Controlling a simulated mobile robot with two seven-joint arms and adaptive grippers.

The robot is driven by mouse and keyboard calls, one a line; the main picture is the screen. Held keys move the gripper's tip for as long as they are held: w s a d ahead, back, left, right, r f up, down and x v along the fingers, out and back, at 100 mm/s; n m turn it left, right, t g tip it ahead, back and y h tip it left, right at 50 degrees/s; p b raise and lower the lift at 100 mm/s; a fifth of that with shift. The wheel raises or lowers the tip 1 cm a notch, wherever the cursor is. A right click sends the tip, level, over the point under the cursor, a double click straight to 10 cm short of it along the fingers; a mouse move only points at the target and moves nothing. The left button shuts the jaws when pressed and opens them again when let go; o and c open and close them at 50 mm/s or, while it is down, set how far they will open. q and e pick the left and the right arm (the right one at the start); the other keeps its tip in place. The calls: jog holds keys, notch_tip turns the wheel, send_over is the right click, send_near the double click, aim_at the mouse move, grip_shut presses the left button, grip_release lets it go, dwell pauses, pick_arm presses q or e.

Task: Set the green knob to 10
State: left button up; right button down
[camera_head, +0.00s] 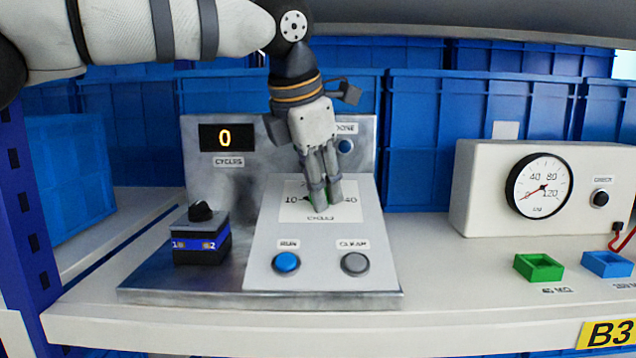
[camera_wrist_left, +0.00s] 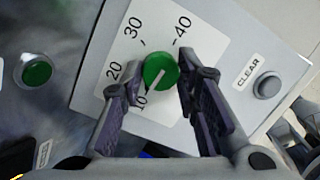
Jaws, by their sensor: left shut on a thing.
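The green knob (camera_wrist_left: 160,70) sits on a white dial card (camera_wrist_left: 128,50) marked 10, 20, 30 and 40 in the left wrist view. The pale line on the knob points down and left, roughly toward the 10 mark. My left gripper (camera_head: 321,198) reaches down to the dial from above in the head view and hides most of the knob. In the wrist view its two fingers (camera_wrist_left: 158,75) are on either side of the knob, shut on it. The display (camera_head: 225,138) on the upright panel reads 0. My right gripper is in neither view.
Below the dial are a blue button (camera_head: 286,262) and a grey CLEAR button (camera_head: 355,263). A small black box with a switch (camera_head: 202,245) stands to the left. A white gauge box (camera_head: 470,190) and a green tray (camera_head: 538,267) are at the right.

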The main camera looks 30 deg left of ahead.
aim_at(314, 215)
pick_arm(q)
jog(key=shift+n, duration=0.7)
jog(key=o, duration=1.2)
jog(key=shift+c, duration=0.2)
jog(key=v, duration=0.4)
jog(key=shift+r, duration=0.15)
jog(key=s+d, duration=0.2)
jog(key=s, duration=1)
jog(key=shift+s+r, duration=0.15)
jog(key=shift+r, duration=0.05)
